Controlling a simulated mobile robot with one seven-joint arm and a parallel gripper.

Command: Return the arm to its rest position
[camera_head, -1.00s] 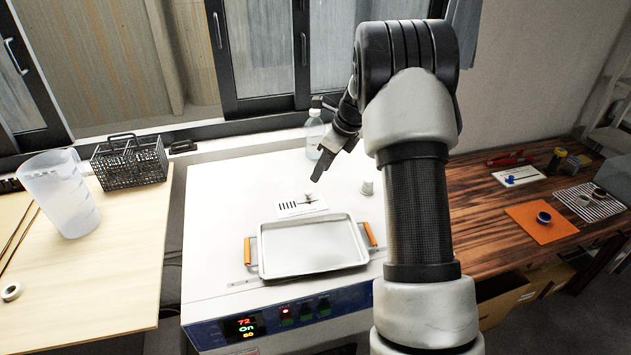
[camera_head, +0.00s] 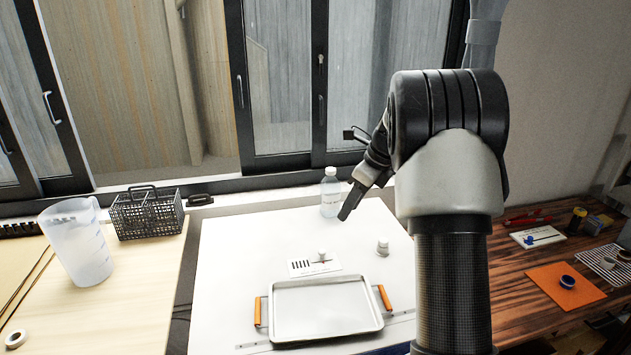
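My gripper (camera_head: 349,205) is at the end of my raised arm, which bends down and to the left in the right half of the view. The fingertips point down over the back of the white oven top (camera_head: 240,245), beside a clear bottle (camera_head: 330,194). I see nothing held. The fingers are seen from the side, so whether they are apart or together is unclear. My arm hides part of the oven's right side.
A metal tray (camera_head: 325,309) with orange handles lies on the oven top, with a small card (camera_head: 301,267) and a small white container (camera_head: 383,248) behind it. A plastic beaker (camera_head: 77,243) and black basket (camera_head: 147,214) stand left. An orange mat (camera_head: 580,293) lies right.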

